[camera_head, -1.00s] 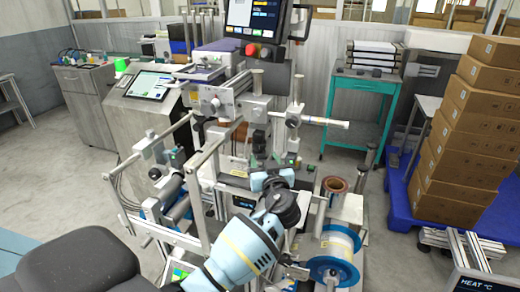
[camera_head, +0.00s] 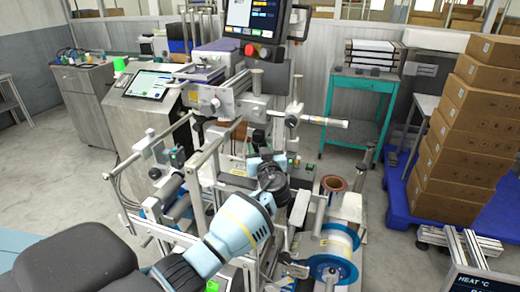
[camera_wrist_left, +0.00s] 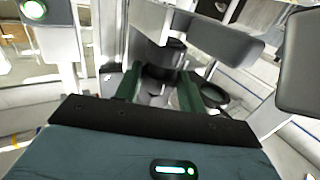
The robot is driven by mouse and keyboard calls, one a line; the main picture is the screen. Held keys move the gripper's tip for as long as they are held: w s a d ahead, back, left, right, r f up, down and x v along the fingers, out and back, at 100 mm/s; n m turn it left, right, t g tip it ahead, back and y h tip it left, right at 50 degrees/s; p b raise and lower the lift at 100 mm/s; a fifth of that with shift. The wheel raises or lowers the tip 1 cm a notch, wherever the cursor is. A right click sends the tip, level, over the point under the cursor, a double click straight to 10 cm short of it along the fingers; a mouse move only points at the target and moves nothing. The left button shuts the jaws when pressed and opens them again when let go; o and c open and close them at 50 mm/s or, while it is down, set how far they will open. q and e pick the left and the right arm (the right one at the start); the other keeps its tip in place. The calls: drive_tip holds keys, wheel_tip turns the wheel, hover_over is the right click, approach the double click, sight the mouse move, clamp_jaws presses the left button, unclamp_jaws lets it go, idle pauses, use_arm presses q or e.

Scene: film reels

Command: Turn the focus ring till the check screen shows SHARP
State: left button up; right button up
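My left gripper (camera_head: 266,162) is over the middle of the machine in the head view, largely hidden by my own wrist. In the left wrist view its two dark green fingers (camera_wrist_left: 160,80) are spread apart. A black stepped cylinder (camera_wrist_left: 164,60), perhaps the focus ring, stands just beyond and between the fingertips; I cannot tell whether they touch it. A large screen (camera_head: 252,18) stands at the top of the machine and a tilted panel screen (camera_head: 150,85) at the left. I cannot read SHARP on either. My right gripper is not in view.
Metal rails (camera_head: 205,150) and rollers surround my left gripper. A blue-flanged reel (camera_head: 333,255) and a copper-coloured roll (camera_head: 333,183) sit to its right. Stacked cartons (camera_head: 465,135) and a teal cart (camera_head: 355,112) stand further right. Open floor lies at the left.

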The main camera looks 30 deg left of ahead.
use_arm(q)
drive_tip(key=shift+c, duration=1.1)
drive_tip(key=shift+s+a+m+t+h, duration=0.1)
drive_tip(key=shift+m+t+h, duration=0.6)
drive_tip(key=shift+h, duration=0.2)
drive_tip(key=o, duration=0.7)
drive_tip(key=v, duration=0.8)
